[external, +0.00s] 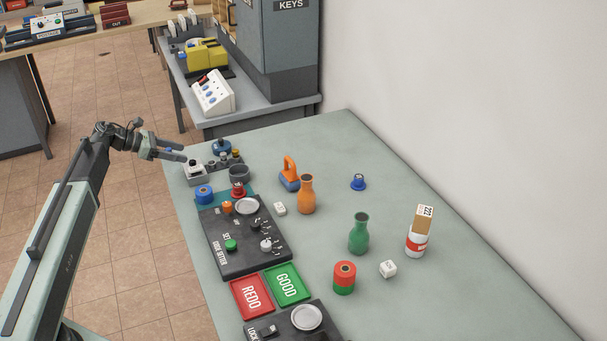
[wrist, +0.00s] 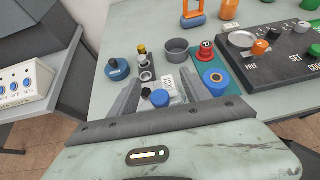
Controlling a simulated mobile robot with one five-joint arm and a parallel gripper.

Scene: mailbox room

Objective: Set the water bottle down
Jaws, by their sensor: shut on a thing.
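My gripper (external: 184,154) is over the left edge of the grey-green table, close to a small white-and-grey device. In the wrist view my gripper (wrist: 168,88) has its two fingers on either side of a round blue top (wrist: 160,98). I take this for the water bottle's cap, held between the fingers; its body is hidden. In the external view I cannot make out the bottle between the fingers. I cannot tell whether its base touches anything.
A grey bowl (external: 239,174), a blue roll (external: 204,194) and a red-topped item (external: 239,188) stand close to my gripper. A black control panel (external: 240,255) and the red and green trays lie along the near edge. The table's right side (external: 450,290) has free room.

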